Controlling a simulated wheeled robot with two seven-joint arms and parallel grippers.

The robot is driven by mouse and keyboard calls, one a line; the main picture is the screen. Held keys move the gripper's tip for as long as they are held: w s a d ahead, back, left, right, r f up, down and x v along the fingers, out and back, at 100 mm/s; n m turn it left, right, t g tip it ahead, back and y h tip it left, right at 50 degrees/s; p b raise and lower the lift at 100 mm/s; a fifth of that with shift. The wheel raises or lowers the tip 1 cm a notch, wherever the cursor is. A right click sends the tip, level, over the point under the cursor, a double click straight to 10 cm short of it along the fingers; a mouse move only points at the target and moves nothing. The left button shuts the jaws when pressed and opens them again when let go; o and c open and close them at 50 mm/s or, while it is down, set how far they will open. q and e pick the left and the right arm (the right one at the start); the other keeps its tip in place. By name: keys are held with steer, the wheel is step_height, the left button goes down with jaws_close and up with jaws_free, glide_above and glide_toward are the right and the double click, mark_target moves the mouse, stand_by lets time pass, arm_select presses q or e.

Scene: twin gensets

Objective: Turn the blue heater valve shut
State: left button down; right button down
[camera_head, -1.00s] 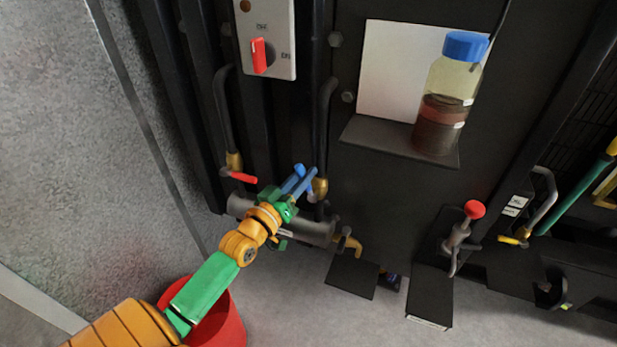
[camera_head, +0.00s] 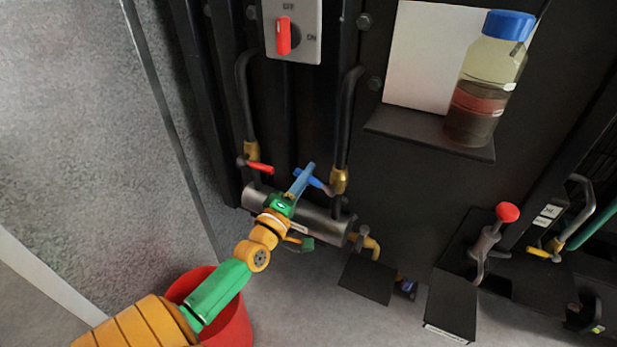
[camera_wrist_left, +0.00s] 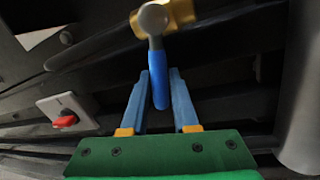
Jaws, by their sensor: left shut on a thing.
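The blue heater valve handle (camera_head: 321,184) sits on a brass fitting (camera_head: 340,180) on the right-hand black pipe, above the grey heater cylinder (camera_head: 312,222). The fingers partly cover the handle in the head view. My right gripper is not in view.
A red-handled valve (camera_head: 261,168) sits close by on the left pipe. A switch box (camera_head: 309,48) with a red knob is above. A blue-capped bottle (camera_head: 485,95) stands on a shelf at the right. A red bucket (camera_head: 232,325) is on the floor beneath my left arm.

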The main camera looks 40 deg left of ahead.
arm_select(q)
steer(key=shift+a+f+n+y+b, duration=0.1)
steer(key=shift+f+n+y+b, duration=0.25)
steer(key=shift+n, duration=0.5)
steer(key=shift+f+n+y+b, duration=0.15)
steer(key=shift+f+n, duration=0.3)
steer(key=shift+n, duration=0.4)
steer(key=shift+f, duration=0.1)
steer(key=c, duration=0.7)
jaws_free()
steer(key=b+v, duration=0.1)
steer(key=v, duration=0.6)
steer(key=shift+f, duration=0.1)
